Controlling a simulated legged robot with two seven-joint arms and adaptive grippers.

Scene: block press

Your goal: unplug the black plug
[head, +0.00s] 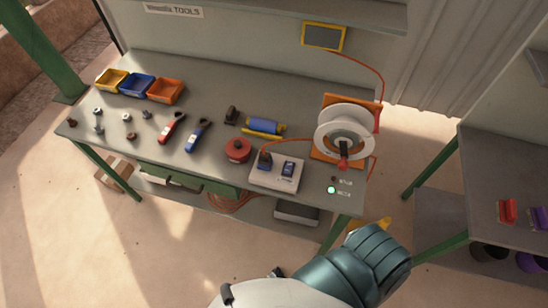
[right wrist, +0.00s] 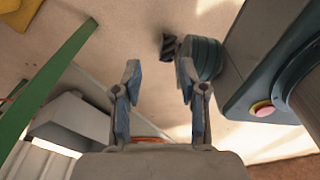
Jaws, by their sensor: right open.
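A white socket block (head: 275,181) sits near the front edge of the workbench in the head view. A dark plug-like piece (head: 265,160) stands on its left half, and a blue piece (head: 288,168) is on its right half. The dark piece is small, and I cannot make out its cord clearly. My right gripper (right wrist: 158,77) is open in the right wrist view, with nothing between its fingers and the floor beyond. In the head view my right arm is at the bottom, in front of the bench and apart from the block. My left gripper is not in view.
A red round object (head: 237,149) is left of the block. A white reel (head: 344,133) stands to the right, near a lit green lamp (head: 331,190). Pliers-like tools (head: 198,134) and bins (head: 166,90) lie left. A green bench leg (right wrist: 45,80) shows in the wrist view.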

